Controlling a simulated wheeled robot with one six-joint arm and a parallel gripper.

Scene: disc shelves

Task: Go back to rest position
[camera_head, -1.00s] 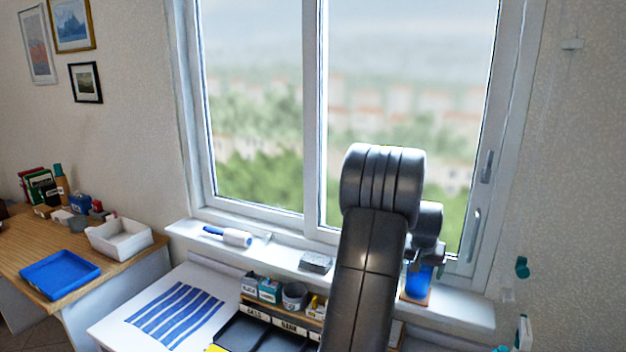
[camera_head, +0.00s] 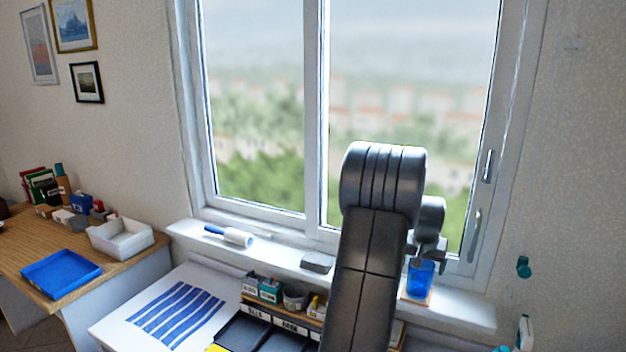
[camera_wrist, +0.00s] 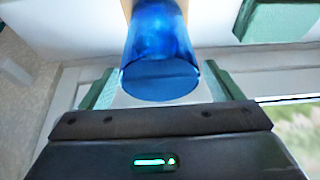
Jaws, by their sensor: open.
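A blue see-through cup (camera_head: 420,279) stands upright on a small wooden coaster (camera_head: 415,299) at the right end of the window sill. The same cup (camera_wrist: 160,60) fills the upper middle of the wrist view, its open rim facing my gripper. My gripper (camera_wrist: 162,88) is open, its green fingers showing on either side of the cup's rim. Whether they touch the cup I cannot tell. In the head view my arm hides most of the gripper, and only its dark wrist parts show just above the cup.
The window sill (camera_head: 275,255) also holds a lint roller (camera_head: 236,236) and a grey block (camera_head: 317,262). Below are a striped cloth (camera_head: 178,314) and a small organiser. A wooden desk with a blue tray (camera_head: 61,273) stands left. The window is behind my arm.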

